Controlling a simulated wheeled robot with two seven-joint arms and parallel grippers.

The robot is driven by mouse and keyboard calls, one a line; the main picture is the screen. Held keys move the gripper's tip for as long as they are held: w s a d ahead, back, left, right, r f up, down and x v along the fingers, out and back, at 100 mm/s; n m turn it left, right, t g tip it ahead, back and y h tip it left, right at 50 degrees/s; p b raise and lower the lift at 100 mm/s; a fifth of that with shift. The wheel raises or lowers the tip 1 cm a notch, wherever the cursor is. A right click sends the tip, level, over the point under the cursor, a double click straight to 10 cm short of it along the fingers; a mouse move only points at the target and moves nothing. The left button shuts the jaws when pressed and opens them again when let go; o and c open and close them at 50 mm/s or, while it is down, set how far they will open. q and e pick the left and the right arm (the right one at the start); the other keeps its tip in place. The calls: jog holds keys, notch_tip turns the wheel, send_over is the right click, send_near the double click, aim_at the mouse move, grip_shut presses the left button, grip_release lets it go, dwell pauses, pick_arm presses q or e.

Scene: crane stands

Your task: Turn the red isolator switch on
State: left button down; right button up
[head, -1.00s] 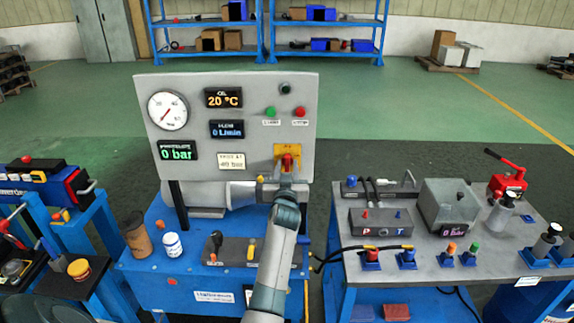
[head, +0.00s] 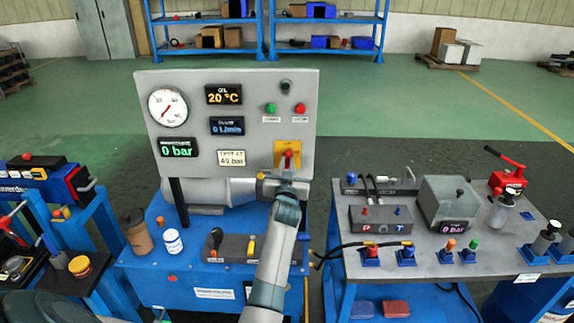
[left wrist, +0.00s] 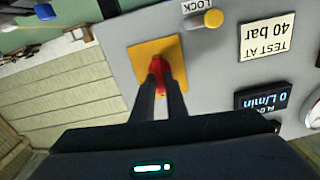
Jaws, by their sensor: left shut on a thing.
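The red isolator switch (head: 288,157) sits on a yellow square plate (head: 280,149) at the lower right of the grey panel. My left gripper (head: 288,172) is at the switch from below, its fingers shut on the red handle. The left wrist view shows the red handle (left wrist: 158,70) between the two dark fingertips (left wrist: 161,86), in front of the yellow plate (left wrist: 172,49). The fingers hide part of the handle. My right gripper is not in view.
The panel (head: 240,90) carries a gauge (head: 168,107), small displays reading 20 °C, 0 L/min and 0 bar, and green and red buttons. A yellow knob beside a LOCK label (left wrist: 213,18) is near the plate. A grey-topped bench (head: 440,265) stands at the right.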

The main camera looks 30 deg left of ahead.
pick_arm(q)
jog(key=m, duration=0.4)
jog(key=shift+d, duration=0.1)
jog(key=shift+w+d+f+m+p, duration=0.1)
jog(key=shift+m+p, duration=0.25)
jog(key=shift+m, duration=1.8)
jog(key=shift+d+f+m+p, duration=0.15)
jog(key=shift+m+p, duration=0.15)
jog(key=shift+m, duration=1.9)
jog(key=shift+w+a+f+m+p, duration=0.1)
jog(key=shift+m+p, duration=0.25)
jog(key=shift+m, duration=1.8)
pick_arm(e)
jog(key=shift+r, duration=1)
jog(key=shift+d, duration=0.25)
pick_arm(q)
jog(key=c, duration=1.8)
grip_release()
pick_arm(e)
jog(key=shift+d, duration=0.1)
pick_arm(q)
jog(key=shift+o, duration=0.2)
